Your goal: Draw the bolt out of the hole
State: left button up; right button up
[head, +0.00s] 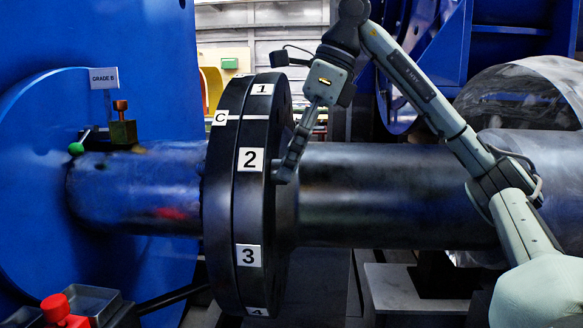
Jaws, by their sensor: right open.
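The black flange coupling (229,190) stands upright on the dark shaft (390,190) in the head view, with white labels C, 1, 2, 3 and 4 on its rim. My right gripper (286,172) comes down from the upper right, its fingers at the flange's right face, level with label 2. It is open. Whether it touches the flange, I cannot tell. I cannot make out the bolt or its hole; the flange's right face is seen edge-on and partly covered by my fingers. My left gripper is not in view.
A blue housing (95,30) with a GRADE B sign (104,78) fills the left. A small brass-coloured block (123,132) and a green ball (76,148) sit near the shaft. Grey trays (92,300) and a red knob (58,308) are at bottom left.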

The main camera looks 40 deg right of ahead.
jog(key=shift+f, duration=0.1)
jog(key=shift+c, duration=0.6)
grip_shut()
jog(key=shift+a, duration=0.1)
